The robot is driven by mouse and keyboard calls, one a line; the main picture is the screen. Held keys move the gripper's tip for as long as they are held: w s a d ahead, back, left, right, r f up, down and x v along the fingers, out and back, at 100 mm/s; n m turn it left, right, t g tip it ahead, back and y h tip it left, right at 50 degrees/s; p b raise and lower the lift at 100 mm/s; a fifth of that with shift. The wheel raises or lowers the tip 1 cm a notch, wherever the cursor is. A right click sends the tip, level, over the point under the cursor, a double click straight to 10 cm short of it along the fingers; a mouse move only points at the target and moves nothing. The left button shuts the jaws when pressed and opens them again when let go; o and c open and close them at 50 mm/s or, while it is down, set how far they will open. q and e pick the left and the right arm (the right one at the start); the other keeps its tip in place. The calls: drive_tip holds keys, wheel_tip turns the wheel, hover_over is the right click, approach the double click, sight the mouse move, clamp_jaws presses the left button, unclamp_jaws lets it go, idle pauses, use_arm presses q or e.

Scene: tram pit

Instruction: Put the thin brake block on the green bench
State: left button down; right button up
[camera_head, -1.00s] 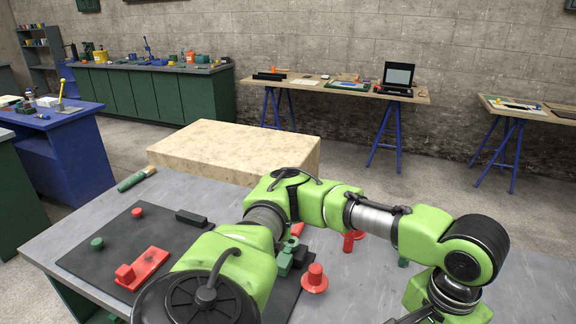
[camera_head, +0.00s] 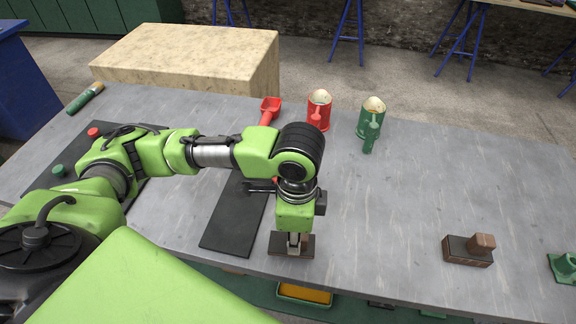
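A flat dark brown block (camera_head: 308,248) lies near the front edge of the grey-topped workbench. My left gripper (camera_head: 293,248) points straight down at its middle. The fingertips are small and partly hidden, so I cannot tell whether they are shut on it. A second brown block (camera_head: 457,250) with a lighter brown knob sits to the right and looks thicker. The bench on which both blocks lie has a grey top (camera_head: 390,215) and green lower parts. A green cabinet bench (camera_head: 75,18) stands at the back left. My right gripper is not in view.
A red mug (camera_head: 319,110), a green mug (camera_head: 372,118) and a red scoop (camera_head: 270,108) stand at the back of the top. A black mat (camera_head: 228,225) lies left of my gripper. A green part (camera_head: 566,266) sits far right. The right middle is clear.

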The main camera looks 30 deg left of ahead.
use_arm(q)
drive_tip(key=shift+s+d+f+m, duration=0.1)
drive_tip(key=shift+d+f+m, duration=0.1)
drive_tip(key=shift+m, duration=0.3)
drive_tip(key=w+a+p, duration=0.1)
drive_tip(key=w, duration=0.3)
drive_tip(key=w+a+p, duration=0.1)
drive_tip(key=w, duration=0.4)
drive_tip(key=w+a+p, duration=0.1)
drive_tip(key=w+a, duration=0.1)
drive_tip(key=w, duration=0.3)
drive_tip(key=shift+w+f, duration=0.1)
drive_tip(key=shift+w, duration=0.1)
drive_tip(key=w, duration=0.1)
drive_tip(key=w+a, duration=0.1)
drive_tip(key=w, duration=0.1)
drive_tip(key=shift+p, duration=0.4)
drive_tip(key=shift+f, duration=0.8)
drive_tip(key=shift+s, duration=0.1)
drive_tip(key=c, duration=1.8)
unclamp_jaws()
drive_tip(key=shift+f, duration=0.15)
drive_tip(key=shift+o, duration=0.2)
